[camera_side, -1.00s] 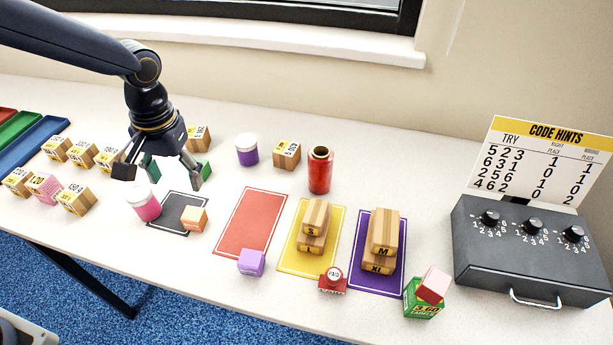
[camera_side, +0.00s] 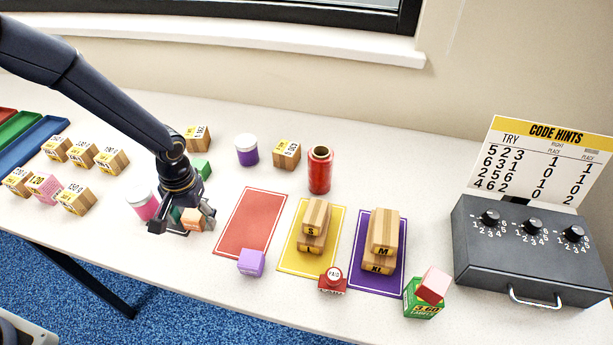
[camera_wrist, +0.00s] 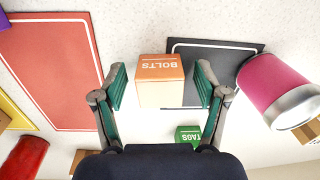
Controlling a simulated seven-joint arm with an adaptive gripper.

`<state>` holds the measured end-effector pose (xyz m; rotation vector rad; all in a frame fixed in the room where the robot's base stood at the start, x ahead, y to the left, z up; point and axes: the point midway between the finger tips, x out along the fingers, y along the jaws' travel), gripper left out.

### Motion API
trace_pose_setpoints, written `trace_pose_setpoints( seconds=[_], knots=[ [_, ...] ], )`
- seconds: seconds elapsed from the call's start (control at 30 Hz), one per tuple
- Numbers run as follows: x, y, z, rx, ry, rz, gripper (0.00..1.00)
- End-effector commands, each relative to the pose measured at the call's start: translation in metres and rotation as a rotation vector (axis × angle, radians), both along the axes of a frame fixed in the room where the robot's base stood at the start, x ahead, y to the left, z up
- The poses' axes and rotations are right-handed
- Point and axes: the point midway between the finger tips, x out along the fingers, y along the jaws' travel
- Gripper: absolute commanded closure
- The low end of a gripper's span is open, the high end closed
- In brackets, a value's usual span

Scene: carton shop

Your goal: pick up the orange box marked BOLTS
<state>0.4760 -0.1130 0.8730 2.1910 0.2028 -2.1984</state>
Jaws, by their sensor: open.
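The orange box marked BOLTS (camera_wrist: 160,80) stands between my open fingers in the wrist view, with a gap on each side. It rests at the edge of the black mat (camera_wrist: 202,55). In the side view the box (camera_side: 191,218) is partly hidden by my gripper (camera_side: 182,225), which is low over the black mat. In the wrist view my gripper (camera_wrist: 161,88) has its green-padded fingers spread, one left and one right of the box, and holds nothing.
A pink jar with a white lid (camera_wrist: 280,90) stands close beside my right finger in the wrist view. A green box (camera_wrist: 187,134) lies near the box. Stacked cartons (camera_side: 314,225) stand on the yellow mat.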

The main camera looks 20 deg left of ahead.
Motion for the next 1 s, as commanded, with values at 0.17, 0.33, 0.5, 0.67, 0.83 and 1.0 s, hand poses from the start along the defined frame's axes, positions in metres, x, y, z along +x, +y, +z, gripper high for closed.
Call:
trace_pose_setpoints(
  seconds=[0.17,0.33,0.5,0.67,0.83,1.0],
  knots=[
    [0.0002,0.0,0.0002,0.0,-0.001,0.0,0.27],
    [0.0002,0.0,0.0004,0.0,0.0,0.0,0.45],
    [0.0002,0.0,0.0005,0.0,0.0,0.0,0.62],
    [0.0001,0.0,0.0006,0.0,0.0,0.0,0.79],
    [0.0002,0.0001,0.0006,0.0,0.0,0.0,0.97],
    [0.0003,0.0,0.0008,0.0,-0.001,0.0,0.97]
  ],
)
